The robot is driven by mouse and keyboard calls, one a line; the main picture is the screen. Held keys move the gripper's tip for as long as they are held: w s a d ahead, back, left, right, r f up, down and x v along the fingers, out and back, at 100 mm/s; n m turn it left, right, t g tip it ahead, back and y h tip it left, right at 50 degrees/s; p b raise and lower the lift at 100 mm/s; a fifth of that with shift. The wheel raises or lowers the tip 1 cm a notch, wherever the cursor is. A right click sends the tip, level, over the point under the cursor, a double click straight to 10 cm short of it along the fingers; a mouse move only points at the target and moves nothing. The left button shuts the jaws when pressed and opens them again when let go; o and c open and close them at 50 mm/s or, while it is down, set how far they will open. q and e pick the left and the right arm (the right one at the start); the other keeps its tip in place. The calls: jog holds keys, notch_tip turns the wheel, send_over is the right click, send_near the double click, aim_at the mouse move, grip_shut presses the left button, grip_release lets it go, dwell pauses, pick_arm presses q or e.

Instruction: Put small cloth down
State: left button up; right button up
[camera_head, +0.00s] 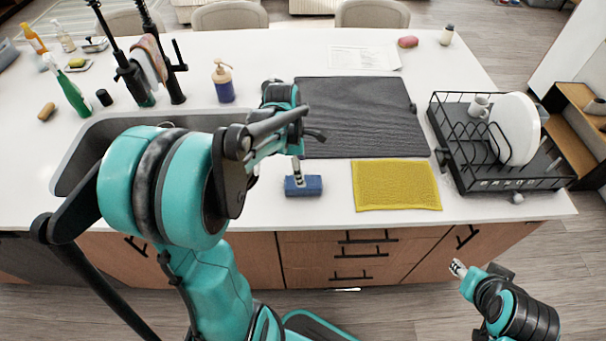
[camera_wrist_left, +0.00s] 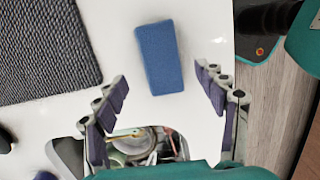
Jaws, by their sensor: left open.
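A yellow cloth (camera_head: 396,186) lies flat on the white counter near its front edge. A cloth (camera_head: 153,58) in brown and pale grey hangs by the dark faucet; I cannot tell which one is the small cloth. My left gripper (camera_head: 307,153) is open and empty above the counter, over a blue sponge (camera_head: 310,187) left of the yellow cloth. In the left wrist view the sponge (camera_wrist_left: 159,57) lies just beyond and between the spread fingers. My right gripper (camera_head: 457,268) is low at the right, in front of the counter; its jaws are too small to read.
A dark mat (camera_head: 360,115) lies behind the yellow cloth. A black dish rack (camera_head: 500,180) with a white plate (camera_head: 516,128) and a mug (camera_head: 478,106) stands at the right. The sink (camera_head: 80,165), partly hidden by my left arm, and several bottles are at the left.

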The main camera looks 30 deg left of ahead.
pick_arm(q)
jog(key=s+d+r+m+t, duration=0.3)
jog(key=s+d+r+m, duration=0.1)
jog(key=m, duration=0.8)
jog(key=s+d+r+m+t+y, duration=0.1)
jog(key=s+d+r+m+t, duration=0.2)
jog(key=m, duration=0.9)
jog(key=s+d+r+p, duration=0.1)
jog(key=s+d, duration=0.2)
jog(key=d, duration=0.1)
jog(key=shift+s+d+y, duration=0.2)
jog(key=shift+s+y, duration=0.05)
jog(key=shift+y, duration=0.05)
notch_tip(320, 180, down, 5)
jog(key=b, duration=0.5)
jog(key=shift+f, duration=0.2)
jog(key=shift+o, duration=0.6)
